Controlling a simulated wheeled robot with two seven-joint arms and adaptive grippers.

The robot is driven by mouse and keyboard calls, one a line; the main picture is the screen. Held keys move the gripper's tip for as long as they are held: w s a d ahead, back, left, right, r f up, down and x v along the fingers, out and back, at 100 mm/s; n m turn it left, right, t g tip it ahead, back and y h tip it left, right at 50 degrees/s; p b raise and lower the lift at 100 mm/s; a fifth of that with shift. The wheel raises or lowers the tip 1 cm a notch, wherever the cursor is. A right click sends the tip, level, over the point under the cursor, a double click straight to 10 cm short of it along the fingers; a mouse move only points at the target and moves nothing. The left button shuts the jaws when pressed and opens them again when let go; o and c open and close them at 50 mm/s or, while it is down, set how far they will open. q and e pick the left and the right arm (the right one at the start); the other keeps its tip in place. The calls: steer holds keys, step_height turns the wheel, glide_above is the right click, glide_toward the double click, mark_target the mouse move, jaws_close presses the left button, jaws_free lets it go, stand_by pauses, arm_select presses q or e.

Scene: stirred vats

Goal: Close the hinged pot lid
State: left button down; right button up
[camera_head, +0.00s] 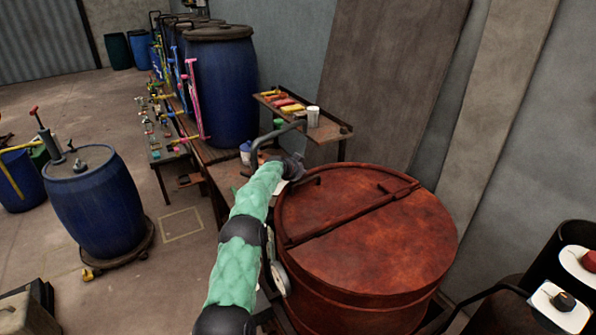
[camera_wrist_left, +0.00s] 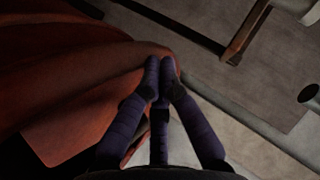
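The rust-red round pot (camera_head: 350,308) stands at the lower right of the head view. Its lid (camera_head: 375,250) looks flat across the top, with a dark bar crossing it and small dark handles near the far edge. My left arm reaches up along the pot's left side. My left gripper (camera_head: 293,167) is beside the pot's far left rim, small and partly obscured. In the left wrist view, its purple fingers (camera_wrist_left: 160,68) are together at the tips, with nothing visible between them. They are close to a red rounded edge (camera_wrist_left: 110,55); contact is unclear. My right gripper is out of view.
A small shelf (camera_head: 328,131) with coloured items and a white cup (camera_head: 313,117) stands behind the pot. A large blue drum (camera_head: 220,90) stands further back. Grey walls and a brown panel are close behind the pot. Floor at the left is partly clear.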

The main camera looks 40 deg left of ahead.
arm_select(q)
steer(key=shift+v, duration=2.25)
steer(key=shift+r, duration=0.1)
